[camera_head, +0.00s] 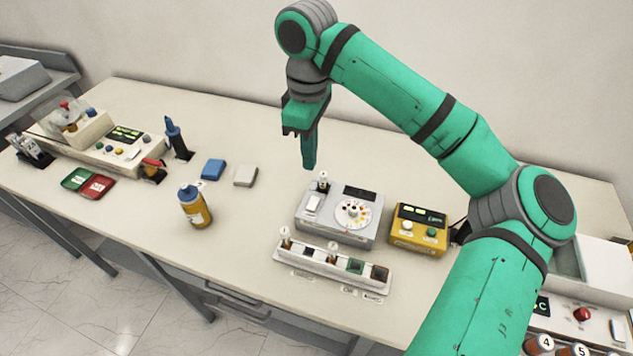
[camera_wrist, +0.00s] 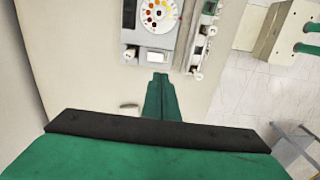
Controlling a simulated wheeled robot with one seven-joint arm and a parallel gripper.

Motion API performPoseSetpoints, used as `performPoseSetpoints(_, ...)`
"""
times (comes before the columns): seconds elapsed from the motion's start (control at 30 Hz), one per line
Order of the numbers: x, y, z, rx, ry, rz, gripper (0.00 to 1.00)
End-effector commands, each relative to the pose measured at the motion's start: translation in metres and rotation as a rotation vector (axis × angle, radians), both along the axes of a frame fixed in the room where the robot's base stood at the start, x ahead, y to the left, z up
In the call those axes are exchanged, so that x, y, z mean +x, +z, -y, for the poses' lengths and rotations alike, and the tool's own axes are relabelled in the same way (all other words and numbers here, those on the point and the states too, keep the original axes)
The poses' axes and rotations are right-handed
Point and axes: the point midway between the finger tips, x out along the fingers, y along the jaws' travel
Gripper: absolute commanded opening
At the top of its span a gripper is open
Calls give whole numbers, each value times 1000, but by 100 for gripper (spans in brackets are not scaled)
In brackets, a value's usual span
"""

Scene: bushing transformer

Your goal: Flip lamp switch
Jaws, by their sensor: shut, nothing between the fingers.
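A grey instrument (camera_head: 337,232) with a round dial of coloured spots (camera_head: 353,213) stands on the table. A white rocker switch (camera_head: 312,203) is at its left side; no label marking it as the lamp switch is legible. In the wrist view the rocker (camera_wrist: 157,56) is just beyond my fingertips. My green gripper (camera_head: 309,165) points down, shut and empty, above and behind the instrument's left side. Its closed fingers also show in the wrist view (camera_wrist: 160,80), apart from the rocker as far as I can tell.
A small capped vial (camera_head: 323,182) stands at the instrument's back left corner. A white rack (camera_head: 335,269) with vials lies in front, and a yellow box (camera_head: 418,230) stands to the right. A bottle (camera_head: 195,207) stands to the left. Bare table lies left of the instrument.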

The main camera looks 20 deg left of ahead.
Motion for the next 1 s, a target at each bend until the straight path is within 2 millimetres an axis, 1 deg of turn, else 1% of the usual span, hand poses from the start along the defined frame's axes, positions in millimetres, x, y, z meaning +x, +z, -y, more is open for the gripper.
performPoseSetpoints(0.33,1,0,2,0,-4,0,0)
performPoseSetpoints(0.47,1,-6,2,1,-3,-1,0)
performPoseSetpoints(0.57,0,-18,2,-1,-3,-2,0)
performPoseSetpoints(0.67,0,-34,1,-1,-2,-1,0)
performPoseSetpoints(1.0,-1,-98,0,-1,0,-2,0)
